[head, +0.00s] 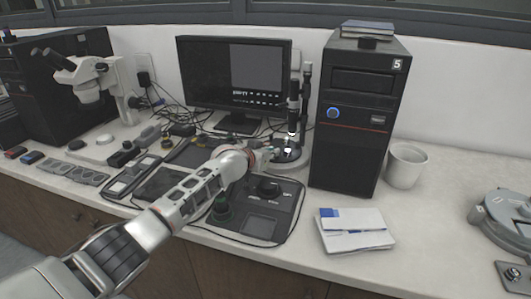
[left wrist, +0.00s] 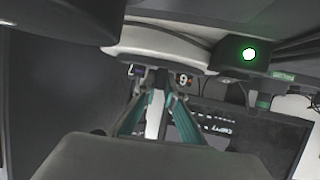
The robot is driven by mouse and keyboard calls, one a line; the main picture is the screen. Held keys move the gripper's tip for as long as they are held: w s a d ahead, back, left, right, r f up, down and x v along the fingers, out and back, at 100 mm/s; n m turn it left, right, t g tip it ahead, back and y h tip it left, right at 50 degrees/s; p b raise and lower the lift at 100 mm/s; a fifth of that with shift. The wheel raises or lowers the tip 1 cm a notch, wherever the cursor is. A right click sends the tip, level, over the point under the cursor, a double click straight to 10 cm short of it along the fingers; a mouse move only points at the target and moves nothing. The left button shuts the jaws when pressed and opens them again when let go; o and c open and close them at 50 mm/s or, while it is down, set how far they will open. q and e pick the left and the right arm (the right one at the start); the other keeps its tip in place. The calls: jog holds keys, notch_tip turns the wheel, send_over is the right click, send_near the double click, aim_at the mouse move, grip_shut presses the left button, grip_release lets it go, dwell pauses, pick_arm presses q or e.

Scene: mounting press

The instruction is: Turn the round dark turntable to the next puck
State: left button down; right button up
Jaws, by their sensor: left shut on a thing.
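The round dark turntable (head: 290,156) sits at the foot of an upright press (head: 293,105), between the monitor and the tower computer. My left gripper (head: 268,156) reaches it from the left, at its near left edge. In the left wrist view, the teal fingers of my left gripper (left wrist: 160,88) close together under a curved pale rim (left wrist: 150,42). They are shut on a small part there, which the fingers mostly hide. The pucks cannot be made out. My right gripper is out of view.
The tower computer (head: 358,115) stands close on the right of the turntable. The monitor (head: 233,75) stands behind it on the left. A dark control panel (head: 262,225) lies in front, below my arm. A white mug (head: 405,166) and papers (head: 352,231) are farther right.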

pick_arm(q)
jog(key=shift+a+f, duration=0.1)
jog(key=shift+a, duration=0.05)
jog(key=c, duration=2.4)
grip_release()
jog(key=shift+o, duration=0.2)
jog(key=shift+s, duration=0.15)
jog(key=shift+v, duration=3.6)
jog(key=shift+a, duration=0.1)
